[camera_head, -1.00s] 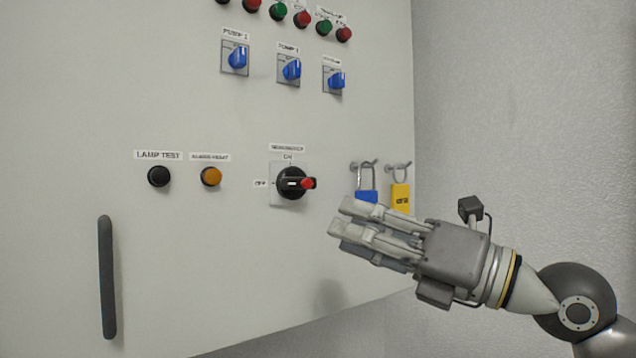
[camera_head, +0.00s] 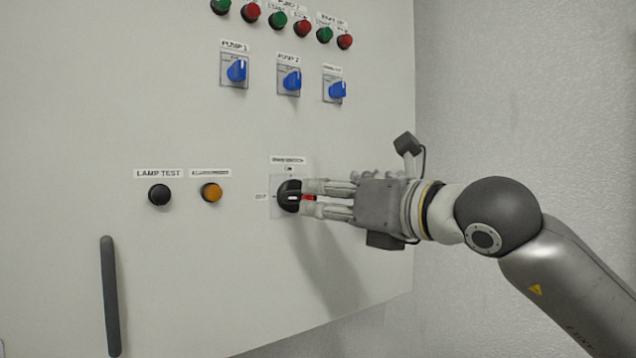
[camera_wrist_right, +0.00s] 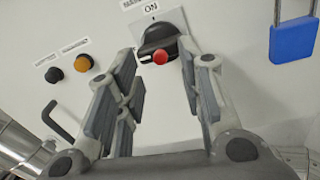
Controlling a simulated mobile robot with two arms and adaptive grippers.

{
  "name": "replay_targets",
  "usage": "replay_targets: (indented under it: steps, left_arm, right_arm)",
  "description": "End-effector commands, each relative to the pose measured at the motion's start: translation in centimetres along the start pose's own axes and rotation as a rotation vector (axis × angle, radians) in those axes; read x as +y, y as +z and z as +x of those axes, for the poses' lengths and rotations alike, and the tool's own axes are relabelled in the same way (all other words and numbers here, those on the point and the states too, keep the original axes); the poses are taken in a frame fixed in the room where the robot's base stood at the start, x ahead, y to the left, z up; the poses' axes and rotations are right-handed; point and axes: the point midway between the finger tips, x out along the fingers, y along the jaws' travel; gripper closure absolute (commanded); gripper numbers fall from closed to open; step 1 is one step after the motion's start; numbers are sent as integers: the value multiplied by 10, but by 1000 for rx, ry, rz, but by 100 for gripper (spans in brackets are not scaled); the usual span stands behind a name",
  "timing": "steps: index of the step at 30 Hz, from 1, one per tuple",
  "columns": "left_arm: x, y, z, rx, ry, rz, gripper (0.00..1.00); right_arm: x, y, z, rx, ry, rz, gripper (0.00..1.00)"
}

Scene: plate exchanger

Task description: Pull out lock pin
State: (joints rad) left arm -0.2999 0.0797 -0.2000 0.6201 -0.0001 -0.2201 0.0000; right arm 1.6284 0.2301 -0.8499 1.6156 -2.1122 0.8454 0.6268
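The black main switch knob (camera_head: 287,196) is on the grey cabinet door, with the red lock pin (camera_head: 309,198) sticking out of it. In the right wrist view the red ball-like pin head (camera_wrist_right: 160,57) shows in front of the black knob (camera_wrist_right: 158,38). My right gripper (camera_head: 312,198) is at the switch, its fingers pointing at the door. Its fingers are spread, one side above and one below the pin in the head view. In the right wrist view the pin head lies between the open fingers, with a gap to the left finger. My left gripper is out of view.
A blue padlock (camera_wrist_right: 293,40) hangs right of the switch in the wrist view. The lamp test button (camera_head: 159,195) and an orange button (camera_head: 211,193) are to the left. Blue selector knobs (camera_head: 291,80) are above. A dark door handle (camera_head: 109,295) is at lower left.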

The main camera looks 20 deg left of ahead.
Motion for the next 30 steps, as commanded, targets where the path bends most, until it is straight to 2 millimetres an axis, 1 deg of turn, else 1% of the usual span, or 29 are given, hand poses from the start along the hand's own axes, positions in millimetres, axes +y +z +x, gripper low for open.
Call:
replay_targets:
  steps: [1, 6, 16, 24, 30]
  left_arm:
    - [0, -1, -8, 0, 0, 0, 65]
    - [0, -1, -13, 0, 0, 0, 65]
    - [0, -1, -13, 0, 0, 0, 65]
    - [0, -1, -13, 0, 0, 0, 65]
    - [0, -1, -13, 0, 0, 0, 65]
  right_arm:
    - [0, 4, 7, 1, 1, 3, 65]
    - [0, 1, 22, 0, 0, 1, 65]
    - [0, 0, 25, -1, 1, 1, 65]
    - [0, 0, 25, -1, 1, 1, 99]
    - [0, 0, 25, -1, 1, 1, 100]
